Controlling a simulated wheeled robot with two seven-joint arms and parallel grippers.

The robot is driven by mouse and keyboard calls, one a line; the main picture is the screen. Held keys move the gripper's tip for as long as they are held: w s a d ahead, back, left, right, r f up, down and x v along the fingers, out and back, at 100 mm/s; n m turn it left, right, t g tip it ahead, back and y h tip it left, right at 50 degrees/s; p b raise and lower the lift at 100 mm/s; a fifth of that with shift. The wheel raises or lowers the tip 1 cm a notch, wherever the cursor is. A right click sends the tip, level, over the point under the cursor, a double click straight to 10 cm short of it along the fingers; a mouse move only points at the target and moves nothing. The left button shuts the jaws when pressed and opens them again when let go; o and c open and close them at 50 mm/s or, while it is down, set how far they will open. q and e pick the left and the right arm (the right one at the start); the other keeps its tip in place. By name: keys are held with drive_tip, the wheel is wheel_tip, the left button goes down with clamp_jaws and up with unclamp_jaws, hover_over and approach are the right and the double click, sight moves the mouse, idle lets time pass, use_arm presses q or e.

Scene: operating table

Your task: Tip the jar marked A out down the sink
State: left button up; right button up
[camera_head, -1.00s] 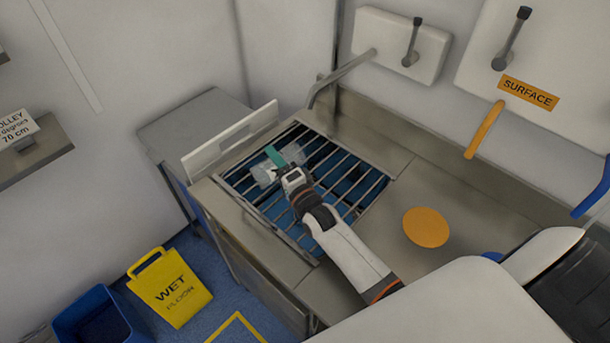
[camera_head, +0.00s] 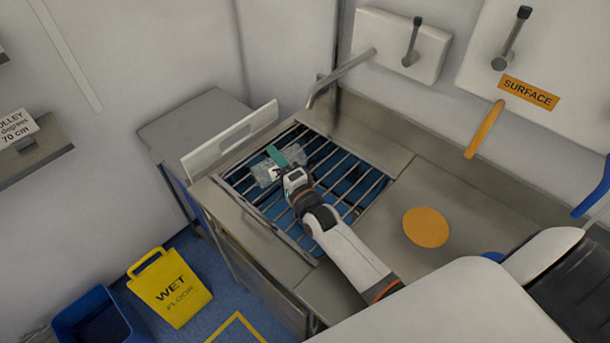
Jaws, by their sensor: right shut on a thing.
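A clear jar (camera_head: 265,175) with a green band or part (camera_head: 277,156) is at my right gripper (camera_head: 283,172), over the left part of the sink's grating. My right gripper is shut on the jar. The jar looks tipped over on its side; no letter on it can be read. The sink (camera_head: 352,190) is a blue-lined basin under a grating of metal bars, set in a steel counter. I cannot tell whether the jar holds anything. My left gripper is not in view.
A metal spout (camera_head: 340,78) reaches over the back of the sink. A white upright panel (camera_head: 230,142) stands along its left edge. An orange disc (camera_head: 426,228) lies on the counter to the right. A yellow wet-floor sign (camera_head: 171,289) and blue bin (camera_head: 98,318) stand on the floor.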

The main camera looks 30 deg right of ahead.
drive_tip(key=shift+d+f+m, duration=0.15)
drive_tip(key=shift+f+m, duration=0.1)
drive_tip(key=shift+m, duration=0.55)
idle(0.6)
